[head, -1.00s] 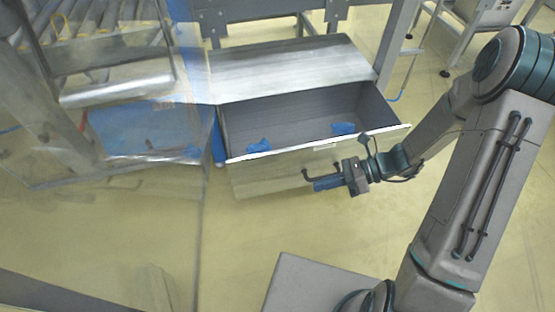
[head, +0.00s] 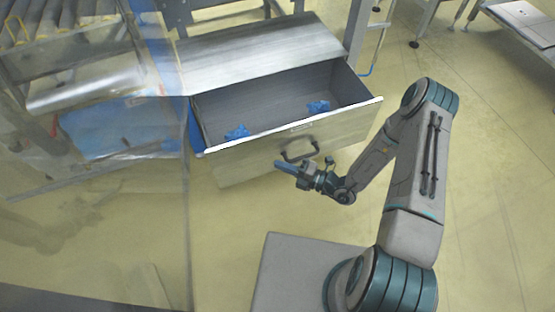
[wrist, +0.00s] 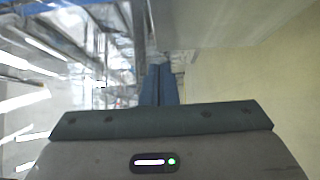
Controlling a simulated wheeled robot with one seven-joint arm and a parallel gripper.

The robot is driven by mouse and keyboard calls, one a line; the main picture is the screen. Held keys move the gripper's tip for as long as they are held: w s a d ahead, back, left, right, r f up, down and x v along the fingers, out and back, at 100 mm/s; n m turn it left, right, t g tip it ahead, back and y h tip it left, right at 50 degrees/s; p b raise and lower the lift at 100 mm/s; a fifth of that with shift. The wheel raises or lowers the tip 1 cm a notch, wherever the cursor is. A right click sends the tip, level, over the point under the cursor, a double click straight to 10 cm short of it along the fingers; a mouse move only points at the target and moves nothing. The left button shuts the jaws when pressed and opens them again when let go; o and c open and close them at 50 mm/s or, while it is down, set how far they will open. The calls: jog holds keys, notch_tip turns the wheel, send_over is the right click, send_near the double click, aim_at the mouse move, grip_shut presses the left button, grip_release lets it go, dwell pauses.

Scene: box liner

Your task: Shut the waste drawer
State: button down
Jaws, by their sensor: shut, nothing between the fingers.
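The waste drawer (head: 235,168) stands open below a grey metal cabinet top. Its front panel has a white upper edge and a dark loop handle (head: 300,150). Two crumpled blue pieces, a left one (head: 238,132) and a right one (head: 318,107), lie inside. My gripper (head: 282,166) is in front of the drawer's front panel, at about the handle's lower side in the picture. Its blue fingers are together and hold nothing; they also show shut in the wrist view (wrist: 158,85). Whether the fingertips touch the panel cannot be told.
A clear see-through panel (head: 100,230) stands on the left, with a blue bin (head: 130,125) behind it. A metal frame leg (head: 357,35) rises behind the drawer's right side. The yellowish floor (head: 500,170) is open to the right.

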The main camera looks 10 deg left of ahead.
jog(key=b, duration=0.2)
send_near(246, 143)
jog(key=s+a, duration=0.2)
jog(key=a, duration=0.1)
jog(key=w+a, duration=0.1)
jog(key=w+a+b, duration=0.1)
jog(key=shift+w+a+f, duration=0.2)
jog(key=shift+w+a, duration=0.05)
jog(key=shift+a, duration=0.05)
jog(key=shift+w+a+r, duration=0.1)
jog(key=shift+w+a, duration=0.1)
jog(key=shift+w, duration=0.2)
jog(key=shift+w, duration=0.1)
